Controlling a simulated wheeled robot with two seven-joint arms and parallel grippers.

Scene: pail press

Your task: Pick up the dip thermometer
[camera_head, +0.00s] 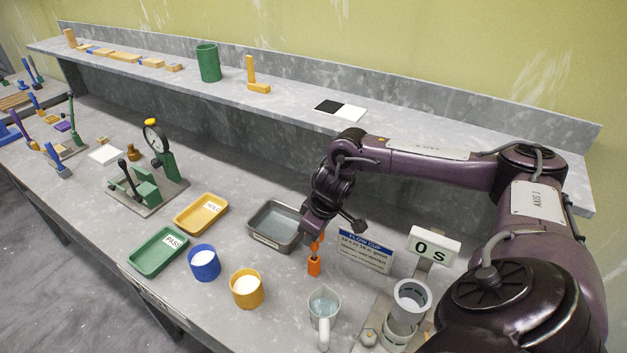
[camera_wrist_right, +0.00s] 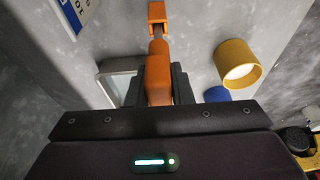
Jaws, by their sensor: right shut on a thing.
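The dip thermometer (camera_head: 314,266) appears to be the slim orange piece below my right gripper (camera_head: 318,234) in the head view. In the wrist view the thermometer (camera_wrist_right: 158,72) sits between the two dark fingers of my right gripper (camera_wrist_right: 160,86), which is shut on its wider orange part. A thin grey stretch and an orange block show beyond the fingers. I cannot tell whether its lower end touches the bench. My left gripper is not in view.
A grey metal tray (camera_head: 274,241) lies just left of the thermometer, and the flow cup sign (camera_head: 364,252) stands just right. A clear jug (camera_head: 324,304), a yellow cup (camera_head: 247,291) and a blue cup (camera_head: 204,265) stand in front. A shelf (camera_head: 290,98) runs behind.

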